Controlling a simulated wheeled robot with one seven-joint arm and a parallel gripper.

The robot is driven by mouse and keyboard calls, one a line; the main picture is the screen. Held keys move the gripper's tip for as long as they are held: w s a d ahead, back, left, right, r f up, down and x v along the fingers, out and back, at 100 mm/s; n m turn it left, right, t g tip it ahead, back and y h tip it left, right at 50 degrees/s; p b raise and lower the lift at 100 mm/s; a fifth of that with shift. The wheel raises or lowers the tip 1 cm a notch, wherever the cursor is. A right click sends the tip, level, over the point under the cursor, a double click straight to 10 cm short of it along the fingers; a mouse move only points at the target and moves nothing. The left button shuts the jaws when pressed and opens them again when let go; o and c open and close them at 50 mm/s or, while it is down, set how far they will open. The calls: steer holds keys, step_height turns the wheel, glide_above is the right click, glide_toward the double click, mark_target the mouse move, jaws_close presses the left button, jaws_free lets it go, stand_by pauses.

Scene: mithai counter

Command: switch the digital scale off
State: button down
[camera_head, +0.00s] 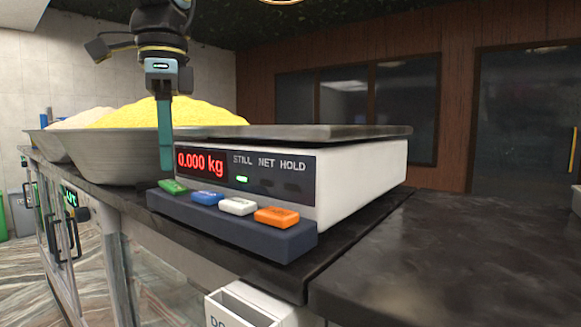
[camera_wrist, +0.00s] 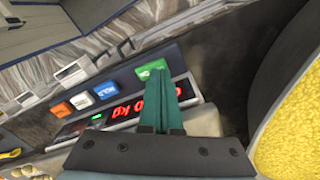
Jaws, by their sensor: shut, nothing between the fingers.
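The digital scale (camera_head: 360,160) stands on the dark counter, with a white body and a flat metal pan on top. Its red display (camera_head: 200,164) is lit and reads 0.000 kg, and a small green light glows beside it. A row of buttons sits on its front ledge: green (camera_head: 173,186), blue (camera_head: 207,198), white (camera_head: 237,206) and orange (camera_head: 276,217). The green button also shows in the wrist view (camera_wrist: 151,68). My gripper (camera_head: 166,168) is shut and empty, pointing down close above and behind the green button. Whether it touches the scale, I cannot tell.
A large metal bowl (camera_head: 100,158) heaped with yellow grains (camera_head: 160,113) stands left of the scale, close to my gripper. Another bowl with pale contents (camera_head: 80,118) is behind it. The dark counter (camera_head: 450,250) is clear at right. A white box (camera_head: 240,305) hangs below the counter's edge.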

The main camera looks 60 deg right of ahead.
mark_target(168, 181)
steer(key=shift+f+b, duration=0.65)
steer(key=shift+f, duration=0.4)
stand_by(0.4)
steer(key=shift+r, duration=0.1)
step_height(168, 181, up, 7)
steer(key=p, duration=0.7)
stand_by(0.5)
